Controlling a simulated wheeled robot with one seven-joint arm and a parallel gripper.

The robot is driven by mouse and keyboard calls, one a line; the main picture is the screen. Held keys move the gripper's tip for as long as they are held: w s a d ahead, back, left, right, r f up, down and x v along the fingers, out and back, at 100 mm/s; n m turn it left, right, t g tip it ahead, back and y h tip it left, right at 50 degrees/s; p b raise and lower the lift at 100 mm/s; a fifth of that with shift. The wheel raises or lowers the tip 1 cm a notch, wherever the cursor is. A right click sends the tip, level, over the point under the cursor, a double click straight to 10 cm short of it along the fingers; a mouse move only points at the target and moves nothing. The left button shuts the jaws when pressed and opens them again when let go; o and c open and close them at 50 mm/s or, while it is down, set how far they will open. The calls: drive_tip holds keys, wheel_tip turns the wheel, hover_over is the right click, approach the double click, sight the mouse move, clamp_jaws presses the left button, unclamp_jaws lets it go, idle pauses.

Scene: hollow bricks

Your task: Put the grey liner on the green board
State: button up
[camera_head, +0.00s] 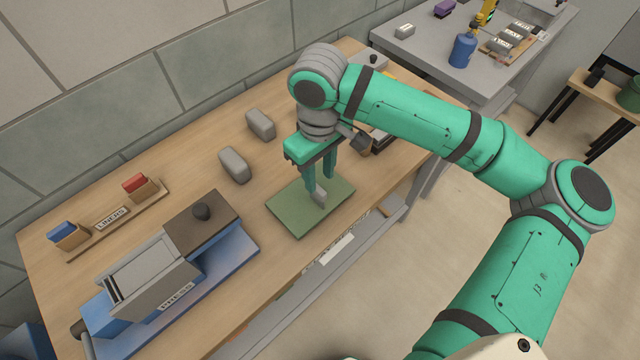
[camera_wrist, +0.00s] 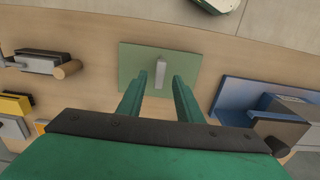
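The grey liner (camera_head: 319,196) stands on the green board (camera_head: 285,207), near its middle. It also shows in the wrist view (camera_wrist: 160,73) as a narrow upright piece, with the board (camera_wrist: 130,65) around it. My gripper (camera_head: 320,184) is open just above the liner. In the wrist view my gripper's (camera_wrist: 160,80) two fingers are spread, with a clear gap on each side of the liner. Nothing is held. The fingers partly hide the liner in the head view.
Left of the board is the blue press (camera_head: 170,285). Behind it, a LINERS rack (camera_head: 112,218) holds a blue and a red liner. Two grey bricks (camera_head: 235,165) (camera_head: 261,124) lie behind the board. A second table (camera_head: 425,55) stands at the back right.

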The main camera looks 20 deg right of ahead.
sight(319, 188)
wheel_tip(319, 188, up, 6)
idle(0.4)
drive_tip(key=shift+w+r, duration=0.1)
drive_tip(key=shift+w, duration=0.05)
